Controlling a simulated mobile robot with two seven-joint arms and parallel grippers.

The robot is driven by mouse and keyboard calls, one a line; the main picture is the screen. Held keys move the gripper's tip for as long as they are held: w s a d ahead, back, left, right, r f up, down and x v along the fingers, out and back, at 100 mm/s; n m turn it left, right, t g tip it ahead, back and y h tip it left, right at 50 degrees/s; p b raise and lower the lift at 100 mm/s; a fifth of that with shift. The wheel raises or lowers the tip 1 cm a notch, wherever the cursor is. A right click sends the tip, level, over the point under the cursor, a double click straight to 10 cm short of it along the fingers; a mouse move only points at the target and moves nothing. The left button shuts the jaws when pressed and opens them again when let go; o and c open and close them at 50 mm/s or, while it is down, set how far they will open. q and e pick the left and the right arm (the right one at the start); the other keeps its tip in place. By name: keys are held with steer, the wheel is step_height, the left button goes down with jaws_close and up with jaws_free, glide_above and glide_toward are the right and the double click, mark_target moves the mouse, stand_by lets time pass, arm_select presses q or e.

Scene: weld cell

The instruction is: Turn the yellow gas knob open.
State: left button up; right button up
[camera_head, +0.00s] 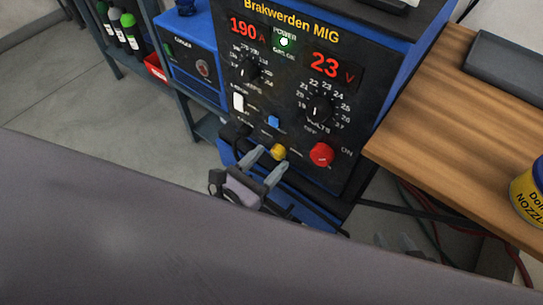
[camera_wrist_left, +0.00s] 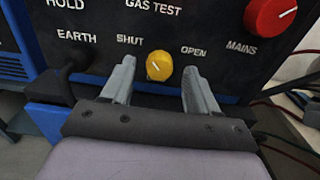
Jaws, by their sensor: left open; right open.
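The yellow gas knob (camera_head: 278,152) is low on the front panel of the blue and black welder. In the left wrist view the knob (camera_wrist_left: 159,65) sits between the labels SHUT and OPEN, and its pale mark seems to slant to the upper left, on the SHUT side. My left gripper (camera_head: 268,160) is open in front of the panel. In the left wrist view its fingers (camera_wrist_left: 159,80) stand one on each side of the knob, with a visible gap on both sides.
A red mains knob (camera_head: 321,154) is right of the yellow knob. A blue button (camera_head: 273,121) and white switch (camera_head: 238,102) are above. A dark cable plug (camera_wrist_left: 62,80) is left of my left fingers. A wooden bench (camera_head: 465,110) stands at right.

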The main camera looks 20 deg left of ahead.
arm_select(q)
steer(key=shift+x, duration=0.85)
steer(key=c, duration=1)
